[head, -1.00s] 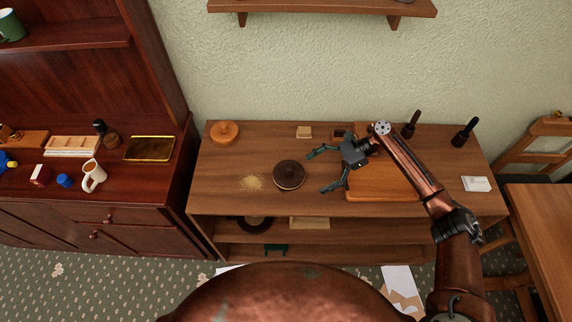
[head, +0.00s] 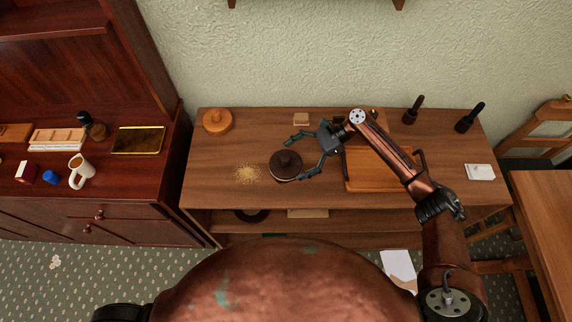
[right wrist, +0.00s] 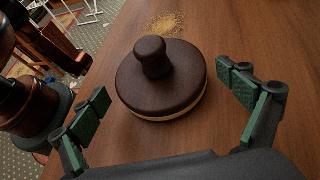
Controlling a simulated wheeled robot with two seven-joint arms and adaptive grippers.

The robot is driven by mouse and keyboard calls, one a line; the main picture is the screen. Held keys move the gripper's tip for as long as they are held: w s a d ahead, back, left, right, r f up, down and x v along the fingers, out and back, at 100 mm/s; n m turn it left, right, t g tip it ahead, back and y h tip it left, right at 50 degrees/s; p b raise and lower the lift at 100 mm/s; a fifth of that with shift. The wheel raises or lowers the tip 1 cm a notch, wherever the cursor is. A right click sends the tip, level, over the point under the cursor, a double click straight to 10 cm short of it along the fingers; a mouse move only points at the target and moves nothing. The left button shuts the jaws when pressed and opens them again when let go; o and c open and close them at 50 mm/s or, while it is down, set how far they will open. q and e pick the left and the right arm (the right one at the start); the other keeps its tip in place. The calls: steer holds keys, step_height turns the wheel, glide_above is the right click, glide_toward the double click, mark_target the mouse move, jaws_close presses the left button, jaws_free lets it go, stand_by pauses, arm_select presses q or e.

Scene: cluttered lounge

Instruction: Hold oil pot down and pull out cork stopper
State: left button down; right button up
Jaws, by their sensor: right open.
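I cannot pick out an oil pot or cork stopper for certain. A dark round wooden piece with a knob on top and a pale lower rim (head: 285,166) sits upright on the wooden sideboard (head: 225,190). My right gripper (head: 298,157) is open at its right side, with one finger beyond it and one at its near right edge. In the right wrist view the dark piece (right wrist: 178,92) lies between the spread fingers, which do not grip it. An orange-brown round lidded pot (head: 217,121) stands at the back left. My left gripper is out of view.
Pale crumbs (head: 247,174) lie left of the dark piece. A wooden board (head: 378,180) lies under my right forearm. Two dark upright tools (head: 413,110) (head: 469,118) stand at the back right. A dark cabinet at left holds a mug (head: 80,172) and a dark-capped bottle (head: 92,127).

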steer(key=shift+s+a+f, duration=0.15)
steer(key=shift+s+a, duration=0.1)
steer(key=shift+a, duration=0.45)
steer(key=shift+a+f+p, duration=0.15)
steer(key=shift+f+p, duration=0.05)
steer(key=shift+p, duration=0.1)
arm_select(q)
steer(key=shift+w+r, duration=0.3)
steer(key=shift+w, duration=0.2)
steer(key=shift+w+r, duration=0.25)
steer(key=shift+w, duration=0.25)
arm_select(e)
steer(key=shift+a+f, duration=0.1)
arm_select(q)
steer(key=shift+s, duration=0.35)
arm_select(e)
steer(key=shift+c, duration=0.6)
